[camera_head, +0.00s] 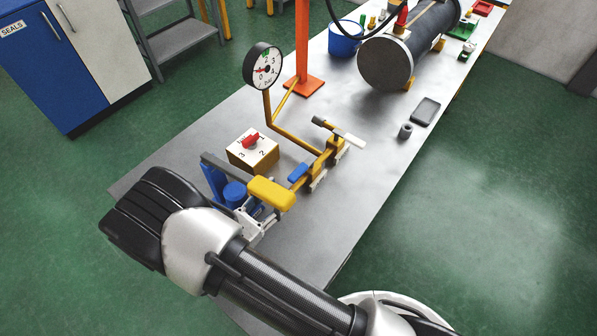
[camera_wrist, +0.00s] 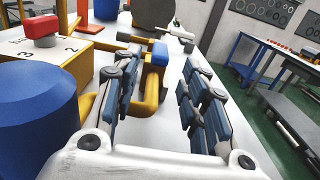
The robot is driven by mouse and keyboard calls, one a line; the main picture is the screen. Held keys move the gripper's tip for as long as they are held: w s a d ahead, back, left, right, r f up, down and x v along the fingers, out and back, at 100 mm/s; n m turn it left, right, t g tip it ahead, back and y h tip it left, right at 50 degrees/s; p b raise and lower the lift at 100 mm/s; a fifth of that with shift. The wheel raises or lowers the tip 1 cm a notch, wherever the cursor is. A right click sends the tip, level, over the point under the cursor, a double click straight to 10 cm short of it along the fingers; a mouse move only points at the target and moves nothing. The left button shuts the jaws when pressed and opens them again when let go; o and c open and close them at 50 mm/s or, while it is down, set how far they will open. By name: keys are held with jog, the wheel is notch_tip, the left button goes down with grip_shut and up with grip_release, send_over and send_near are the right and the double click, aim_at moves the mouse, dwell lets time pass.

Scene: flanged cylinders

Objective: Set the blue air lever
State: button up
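The blue lever (camera_head: 298,172) sits on the yellow pipe (camera_head: 290,138) on the grey bench, near a valve with a white handle (camera_head: 350,137). In the wrist view, the blue lever (camera_wrist: 160,53) shows ahead, between my fingertips in the picture. My gripper (camera_wrist: 160,72) is open and empty, its dark blue-padded fingers apart on either side of this view of the lever. No contact with the lever shows. In the head view, my gripper is low over the near end of the bench, partly hidden by a yellow block (camera_head: 272,193).
A blue cylinder (camera_head: 235,192) stands close to my gripper's left; it is large in the wrist view (camera_wrist: 38,110). A numbered box with a red knob (camera_head: 251,140) and a pressure gauge (camera_head: 263,66) stand behind. The bench right of the pipe is mostly clear, with a small grey cylinder (camera_head: 405,131).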

aim_at(306, 164)
jog(key=b+x, duration=0.1)
jog(key=x, duration=0.8)
jog(key=shift+w+d, duration=0.1)
jog(key=shift+d, duration=0.05)
jog(key=shift+c, duration=0.4)
grip_shut()
